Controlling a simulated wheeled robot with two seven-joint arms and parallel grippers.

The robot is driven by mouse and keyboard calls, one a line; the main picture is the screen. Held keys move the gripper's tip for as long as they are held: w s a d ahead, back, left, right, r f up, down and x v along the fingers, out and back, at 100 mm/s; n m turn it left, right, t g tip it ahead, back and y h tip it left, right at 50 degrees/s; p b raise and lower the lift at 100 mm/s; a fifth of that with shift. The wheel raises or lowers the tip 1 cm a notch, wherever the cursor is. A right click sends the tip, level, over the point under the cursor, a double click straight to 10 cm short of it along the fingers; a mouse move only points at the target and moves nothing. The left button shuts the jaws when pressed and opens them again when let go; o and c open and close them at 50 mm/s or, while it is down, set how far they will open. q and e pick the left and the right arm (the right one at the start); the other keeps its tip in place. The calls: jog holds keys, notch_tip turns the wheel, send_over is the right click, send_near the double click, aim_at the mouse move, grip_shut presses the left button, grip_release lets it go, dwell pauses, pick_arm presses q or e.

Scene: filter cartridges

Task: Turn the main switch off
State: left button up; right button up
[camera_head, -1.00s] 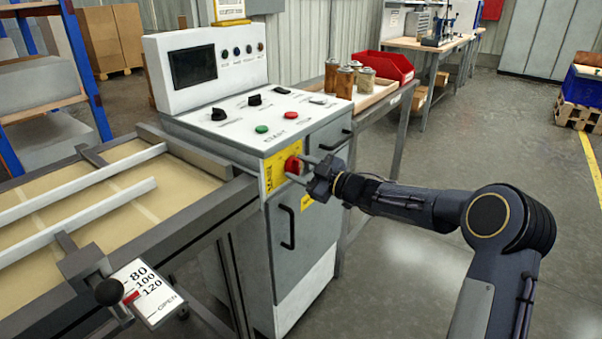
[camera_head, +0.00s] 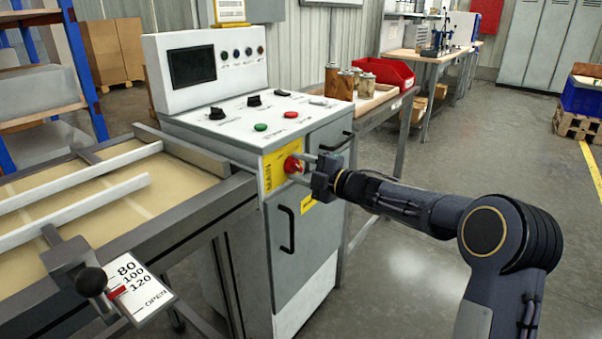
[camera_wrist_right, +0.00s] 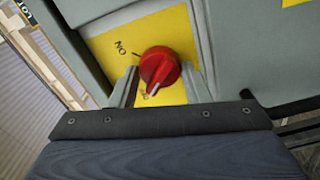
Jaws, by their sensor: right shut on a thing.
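The main switch is a red rotary knob (camera_head: 292,165) on a yellow plate (camera_head: 270,171) marked MAIN, on the front of the grey control cabinet (camera_head: 318,140). My right gripper (camera_head: 302,168) is at the knob, with one finger on each side, shut on it. In the right wrist view the red knob (camera_wrist_right: 159,66) sits between the fingertips. Its pale pointer mark faces down the picture, towards a partly hidden label. The ON label (camera_wrist_right: 120,47) shows clear of it at upper left. My left gripper is not in view.
A cabinet door handle (camera_head: 288,229) is below the switch. Green (camera_head: 261,127) and red (camera_head: 291,115) buttons and black knobs are on the panel above. A frame table with a lever (camera_head: 91,281) stands at left.

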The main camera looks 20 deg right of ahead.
jog(key=shift+n, duration=0.4)
jog(key=o, duration=1)
jog(key=shift+d, duration=0.1)
jog(key=v, duration=0.7)
jog(key=shift+s+d+p, duration=0.15)
jog(key=shift+s+p, duration=0.15)
jog(key=shift+p, duration=0.1)
